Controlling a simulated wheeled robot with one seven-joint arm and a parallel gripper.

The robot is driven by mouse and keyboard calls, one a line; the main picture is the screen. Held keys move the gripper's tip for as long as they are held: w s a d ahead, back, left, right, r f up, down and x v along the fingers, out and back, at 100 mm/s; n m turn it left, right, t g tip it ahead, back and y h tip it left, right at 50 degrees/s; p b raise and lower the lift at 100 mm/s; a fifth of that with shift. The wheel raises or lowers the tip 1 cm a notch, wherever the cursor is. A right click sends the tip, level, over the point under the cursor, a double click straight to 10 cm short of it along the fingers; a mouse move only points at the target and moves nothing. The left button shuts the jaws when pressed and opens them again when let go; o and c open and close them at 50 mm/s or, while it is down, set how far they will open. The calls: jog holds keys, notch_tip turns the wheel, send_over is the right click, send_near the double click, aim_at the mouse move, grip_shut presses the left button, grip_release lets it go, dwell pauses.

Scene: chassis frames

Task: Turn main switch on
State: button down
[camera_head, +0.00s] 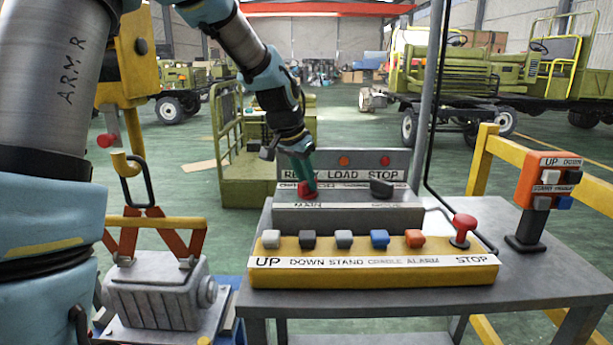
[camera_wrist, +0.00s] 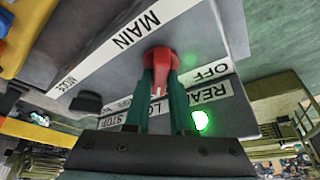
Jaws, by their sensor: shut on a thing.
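The main switch is a red knob (camera_head: 307,190) on the sloped grey control box (camera_head: 345,215), above the label MAIN. In the wrist view the red knob (camera_wrist: 160,60) sits between the teal fingers of my gripper (camera_wrist: 161,82). My gripper (camera_head: 306,180) reaches down from above and is shut on the knob. A label OFF shows right of the knob in the wrist view; the label on its other side is partly covered by the fingers. A green lamp (camera_wrist: 201,120) by the label READY is lit. I cannot tell exactly where the knob points.
A black mode knob (camera_head: 381,188) sits right of the main switch. A yellow button panel (camera_head: 375,275) with several buttons and a red stop button (camera_head: 463,228) lies in front. An orange pendant box (camera_head: 549,182) stands right on the grey table (camera_head: 535,265). A hoisted engine (camera_head: 160,292) is at left.

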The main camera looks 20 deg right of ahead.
jog(key=shift+m+g, duration=0.3)
jog(key=shift+m, duration=0.3)
jog(key=c, duration=0.8)
grip_release()
jog(key=shift+o, duration=0.2)
jog(key=shift+r, duration=0.1)
jog(key=b+v, duration=0.1)
jog(key=v, duration=0.9)
jog(key=shift+a+r+b, duration=0.15)
jog(key=shift+r+b, duration=0.1)
jog(key=shift+b, duration=0.05)
